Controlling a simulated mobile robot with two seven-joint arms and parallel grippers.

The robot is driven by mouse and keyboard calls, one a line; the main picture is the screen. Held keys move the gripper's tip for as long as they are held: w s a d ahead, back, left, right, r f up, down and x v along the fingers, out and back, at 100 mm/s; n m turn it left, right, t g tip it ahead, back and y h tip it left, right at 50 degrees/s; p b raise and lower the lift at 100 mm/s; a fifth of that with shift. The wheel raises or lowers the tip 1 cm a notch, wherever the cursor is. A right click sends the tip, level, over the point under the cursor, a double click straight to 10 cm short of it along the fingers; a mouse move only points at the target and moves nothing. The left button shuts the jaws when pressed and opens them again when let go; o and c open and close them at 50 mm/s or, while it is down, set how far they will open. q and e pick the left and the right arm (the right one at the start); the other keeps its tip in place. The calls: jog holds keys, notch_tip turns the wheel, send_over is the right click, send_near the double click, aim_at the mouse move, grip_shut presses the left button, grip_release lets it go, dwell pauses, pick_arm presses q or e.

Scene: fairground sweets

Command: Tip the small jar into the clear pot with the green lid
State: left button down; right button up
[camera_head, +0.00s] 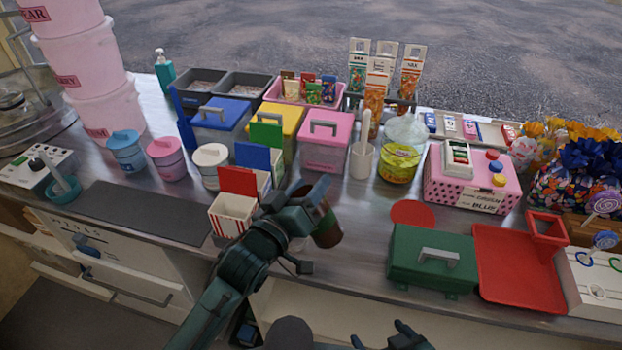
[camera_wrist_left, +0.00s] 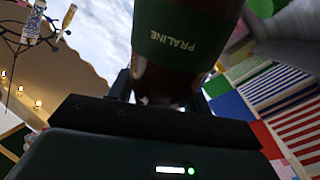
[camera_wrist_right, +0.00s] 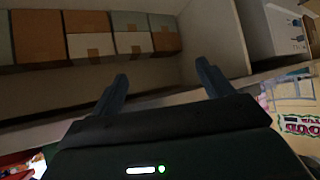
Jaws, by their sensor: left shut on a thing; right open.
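My left gripper (camera_head: 308,208) is shut on a small brown jar (camera_head: 328,236) and holds it above the counter's front part, leaning slightly. The jar also fills the top of the left wrist view (camera_wrist_left: 180,45), where its green band reads PRALINE; its mouth and contents are hidden. A pot with a green lid and grey handle (camera_head: 432,258) stands to the right of the jar. The lid is on, and its contents cannot be made out. My right gripper (camera_head: 392,338) is open and empty, low at the counter's front; its fingers also show in the right wrist view (camera_wrist_right: 162,88).
A red disc (camera_head: 412,213) lies behind the green-lidded pot. A red tray (camera_head: 520,275) is right of it. A striped box with a red flap (camera_head: 232,214) stands left of the jar. Pots with blue, yellow and pink (camera_head: 326,140) lids stand behind. Some counter before the jar is clear.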

pick_arm(q)
jog(key=shift+a+f+n+b, duration=0.1)
jog(key=shift+f+n+b, duration=0.6)
jog(key=shift+n, duration=0.1)
jog(key=n+b, duration=0.1)
jog(key=f+n+b, duration=0.1)
jog(key=n, duration=0.1)
jog(key=shift+a+f+b, duration=0.2)
jog(key=shift+b, duration=0.1)
jog(key=shift+r+p, duration=0.35)
jog(key=shift+p, duration=0.15)
pick_arm(e)
jog(key=shift+w+a+f+t+y, duration=0.1)
jog(key=shift+a+f+t+y, duration=0.1)
jog(key=shift+a, duration=0.15)
jog(key=shift+w+a+f+t+y, duration=0.1)
jog(key=shift+a+y, duration=0.1)
jog(key=shift+a, duration=0.15)
jog(key=shift+r, duration=0.15)
pick_arm(q)
jog(key=shift+w+r+n+p, duration=0.1)
jog(key=shift+n+p, duration=0.3)
jog(key=shift+p, duration=0.05)
pick_arm(e)
jog(key=shift+r, duration=0.3)
pick_arm(q)
jog(key=shift+a, duration=0.1)
pick_arm(e)
jog(key=shift+r, duration=0.2)
